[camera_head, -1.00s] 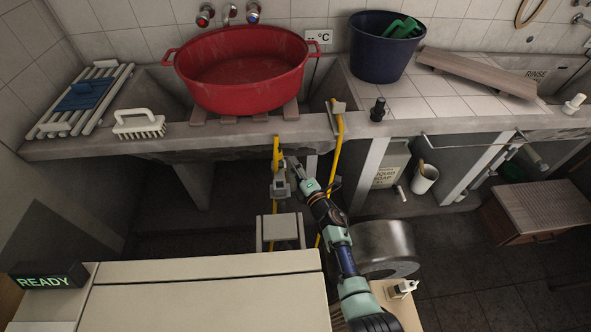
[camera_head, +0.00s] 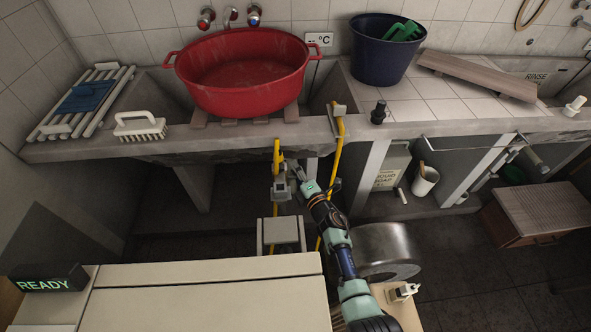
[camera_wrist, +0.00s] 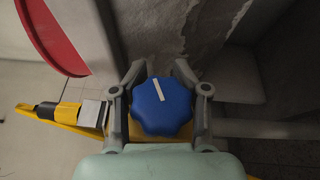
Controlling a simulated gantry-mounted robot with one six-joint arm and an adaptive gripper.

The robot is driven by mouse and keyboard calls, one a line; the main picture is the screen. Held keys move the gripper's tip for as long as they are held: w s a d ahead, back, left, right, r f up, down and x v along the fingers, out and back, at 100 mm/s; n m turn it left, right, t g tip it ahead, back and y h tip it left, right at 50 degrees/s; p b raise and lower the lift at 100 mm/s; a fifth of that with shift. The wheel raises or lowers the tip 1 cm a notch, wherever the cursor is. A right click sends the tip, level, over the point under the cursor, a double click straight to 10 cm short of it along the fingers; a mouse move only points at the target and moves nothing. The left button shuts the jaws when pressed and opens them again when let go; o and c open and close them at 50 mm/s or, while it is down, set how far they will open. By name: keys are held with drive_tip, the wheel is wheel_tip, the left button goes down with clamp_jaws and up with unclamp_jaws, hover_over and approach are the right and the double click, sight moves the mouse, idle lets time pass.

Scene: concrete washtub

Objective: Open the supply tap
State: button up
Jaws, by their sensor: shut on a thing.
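The supply tap has a round, lobed blue knob (camera_wrist: 162,107) with a white stripe that runs slightly tilted from upright in the wrist view. My gripper (camera_wrist: 159,92) is shut on the knob, one finger on each side of it. A yellow pipe (camera_wrist: 66,115) with a dark band and a grey block runs to the left of the knob. In the head view my gripper (camera_head: 294,177) reaches the fitting on the left yellow pipe (camera_head: 276,157), under the front edge of the washtub. The blue knob is hidden there.
The concrete edge (camera_head: 230,137) overhangs the gripper, with a red basin (camera_head: 243,85) above. A second yellow pipe (camera_head: 334,165) stands close on the right. A grey box (camera_head: 281,231) and a metal drum (camera_head: 386,243) stand below.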

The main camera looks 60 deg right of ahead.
drive_tip(key=shift+r, duration=0.3)
idle(0.4)
drive_tip(key=o, duration=0.8)
drive_tip(key=shift+o, duration=0.5)
drive_tip(key=shift+s+f, duration=0.1)
drive_tip(key=shift+f, duration=0.1)
drive_tip(key=v, duration=1.2)
